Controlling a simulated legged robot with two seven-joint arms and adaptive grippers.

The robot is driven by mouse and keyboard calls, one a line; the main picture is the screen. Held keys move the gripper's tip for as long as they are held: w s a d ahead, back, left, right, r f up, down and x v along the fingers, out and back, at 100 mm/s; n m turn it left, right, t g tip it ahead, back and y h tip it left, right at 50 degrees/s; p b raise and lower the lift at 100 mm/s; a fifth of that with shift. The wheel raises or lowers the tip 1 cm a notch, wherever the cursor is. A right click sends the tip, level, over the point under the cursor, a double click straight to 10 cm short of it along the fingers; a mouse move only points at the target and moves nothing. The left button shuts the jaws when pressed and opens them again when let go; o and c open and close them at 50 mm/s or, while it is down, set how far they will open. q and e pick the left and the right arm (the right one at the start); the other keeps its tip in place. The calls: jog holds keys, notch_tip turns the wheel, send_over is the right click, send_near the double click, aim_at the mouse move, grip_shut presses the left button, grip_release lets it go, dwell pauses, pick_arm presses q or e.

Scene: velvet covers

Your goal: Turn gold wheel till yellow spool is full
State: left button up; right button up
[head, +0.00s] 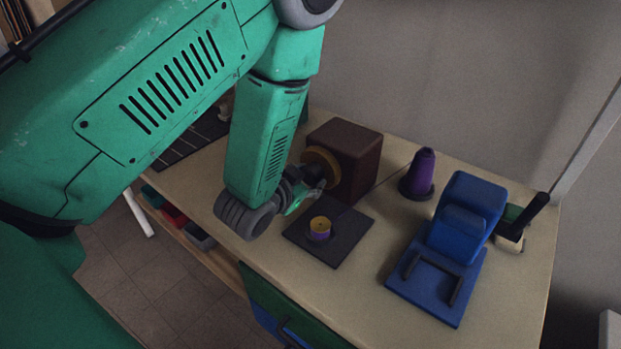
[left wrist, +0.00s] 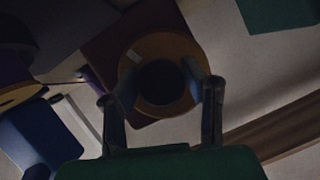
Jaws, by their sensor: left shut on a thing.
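The gold wheel (head: 316,154) is mounted on the front of a dark red-brown box (head: 352,155) on the table. My left gripper (head: 318,186) is at the wheel. In the left wrist view, the gripper's two fingers (left wrist: 165,90) are shut on the gold wheel (left wrist: 165,48) from both sides, with a dark round centre between them. The yellow spool (head: 320,223) is small, with a purple band around its lower part, and stands upright on a dark square plate (head: 348,243) in front of the box. How full it is cannot be told. My right gripper is not in view.
A purple cone (head: 421,172) stands behind and right of the plate. A blue machine (head: 466,222) on a blue base fills the right side. A black-handled item (head: 535,211) lies beyond it. Bare table (head: 385,295) shows at the front.

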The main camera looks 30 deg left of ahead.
aim_at(309, 169)
pick_arm(q)
jog(key=shift+w+r+m+y, duration=0.1)
jog(key=shift+m+y, duration=0.2)
jog(key=shift+m, duration=0.2)
dwell(0.3)
jog(key=o, duration=1.1)
jog(key=shift+o, duration=0.2)
notch_tip(309, 169, up, 10)
jog(key=shift+f, duration=0.1)
